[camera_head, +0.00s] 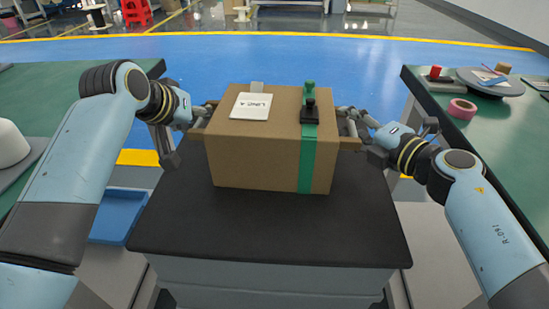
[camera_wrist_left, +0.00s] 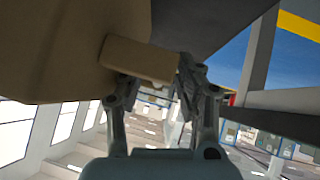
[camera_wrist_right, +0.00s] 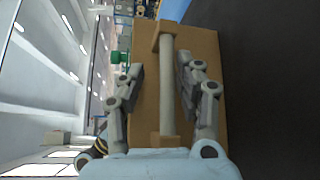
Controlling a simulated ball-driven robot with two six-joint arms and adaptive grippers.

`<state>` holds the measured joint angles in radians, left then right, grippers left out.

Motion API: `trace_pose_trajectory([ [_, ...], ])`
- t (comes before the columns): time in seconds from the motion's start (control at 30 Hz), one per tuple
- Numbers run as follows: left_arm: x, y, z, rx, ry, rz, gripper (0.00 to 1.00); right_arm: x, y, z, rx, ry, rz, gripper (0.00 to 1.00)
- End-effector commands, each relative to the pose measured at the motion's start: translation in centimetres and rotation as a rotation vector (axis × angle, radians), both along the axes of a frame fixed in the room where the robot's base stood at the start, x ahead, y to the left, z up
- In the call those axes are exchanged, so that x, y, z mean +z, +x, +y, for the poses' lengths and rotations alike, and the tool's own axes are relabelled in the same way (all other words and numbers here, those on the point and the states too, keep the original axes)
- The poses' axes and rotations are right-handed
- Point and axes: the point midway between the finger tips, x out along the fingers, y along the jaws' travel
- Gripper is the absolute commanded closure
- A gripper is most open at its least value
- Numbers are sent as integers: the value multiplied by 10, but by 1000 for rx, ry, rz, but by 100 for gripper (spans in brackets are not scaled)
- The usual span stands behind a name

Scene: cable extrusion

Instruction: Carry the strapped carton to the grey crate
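The brown carton (camera_head: 262,158) has a green strap (camera_head: 306,165), a white label on top and a bar handle at each side. It appears to rest upright on a black-topped grey stand (camera_head: 270,233). My left gripper (camera_head: 203,112) is at the carton's left side; in the left wrist view its fingers are apart around a brown handle block (camera_wrist_left: 150,62). My right gripper (camera_head: 347,118) is at the right side; in the right wrist view its fingers are apart on either side of the pale handle bar (camera_wrist_right: 167,85), with gaps showing. I cannot make out a grey crate.
A green table (camera_head: 500,140) at the right holds a pink tape roll (camera_head: 462,109) and a grey disc. Another green table (camera_head: 40,92) is at the left. A blue tray (camera_head: 118,215) lies low at the left. The blue floor (camera_head: 300,58) beyond is clear.

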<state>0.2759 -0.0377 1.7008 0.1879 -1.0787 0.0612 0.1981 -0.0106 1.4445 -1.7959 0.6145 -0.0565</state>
Motion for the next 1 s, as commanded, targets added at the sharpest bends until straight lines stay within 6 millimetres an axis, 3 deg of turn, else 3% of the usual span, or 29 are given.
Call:
trace_pose_trajectory([
  [0.27,5,-4,2,1,0,-2,66,0,0,0,0,1,1,66],
  [0.7,64,-68,19,1,1,-2,66,0,0,0,0,1,1,66],
  [1.0,80,-86,23,0,0,0,66,0,-8,-6,-1,-3,0,66],
])
